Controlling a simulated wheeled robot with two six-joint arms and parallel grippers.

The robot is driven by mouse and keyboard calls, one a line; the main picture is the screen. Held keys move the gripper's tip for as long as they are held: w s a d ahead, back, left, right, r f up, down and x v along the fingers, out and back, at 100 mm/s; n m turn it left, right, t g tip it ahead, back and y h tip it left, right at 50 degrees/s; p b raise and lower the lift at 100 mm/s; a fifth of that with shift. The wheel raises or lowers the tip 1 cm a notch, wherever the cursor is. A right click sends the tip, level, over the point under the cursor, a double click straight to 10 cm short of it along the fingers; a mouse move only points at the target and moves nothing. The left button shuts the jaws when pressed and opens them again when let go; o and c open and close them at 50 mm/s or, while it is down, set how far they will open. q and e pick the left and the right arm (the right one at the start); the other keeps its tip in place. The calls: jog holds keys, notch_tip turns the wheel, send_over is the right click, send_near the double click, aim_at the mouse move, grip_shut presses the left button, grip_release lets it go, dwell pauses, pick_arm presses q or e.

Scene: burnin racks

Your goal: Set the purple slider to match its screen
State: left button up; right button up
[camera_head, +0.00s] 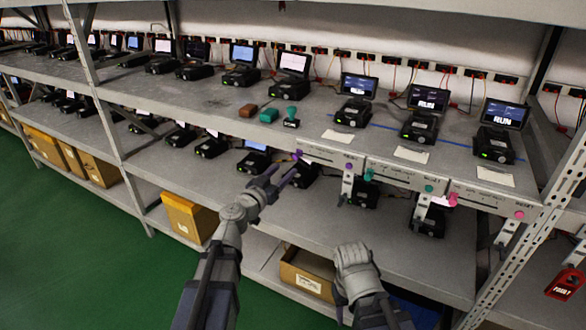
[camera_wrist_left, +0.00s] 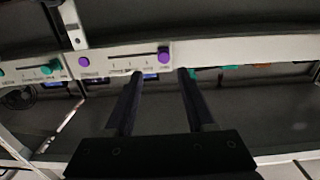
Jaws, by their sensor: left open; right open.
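The purple slider knob (camera_head: 298,154) sits at the left end of its white panel strip (camera_head: 322,157) on the shelf's front edge. A round purple button (camera_head: 348,166) is at the strip's right end. In the left wrist view the slider knob (camera_wrist_left: 163,54) is at the right and the button (camera_wrist_left: 84,62) at the left. The screen (camera_head: 358,86) above the strip shows white text too small to read. My left gripper (camera_head: 283,175) is open and empty, its fingertips just short of the slider knob. My right gripper (camera_head: 352,255) is low, away from the panels; its fingers are hard to make out.
Teal (camera_head: 369,175) and pink (camera_head: 453,199) sliders sit on strips to the right. A brown block (camera_head: 247,110) and teal objects (camera_head: 269,115) lie on the upper shelf. Cardboard boxes (camera_head: 188,217) stand below. Open space lies before the shelf edge.

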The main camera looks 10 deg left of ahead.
aim_at(294, 157)
pick_arm(q)
jog(key=shift+a+x, duration=0.15)
jog(key=shift+x, duration=1.8)
jog(key=shift+a+x, duration=0.15)
jog(key=shift+x, duration=1.8)
grip_shut()
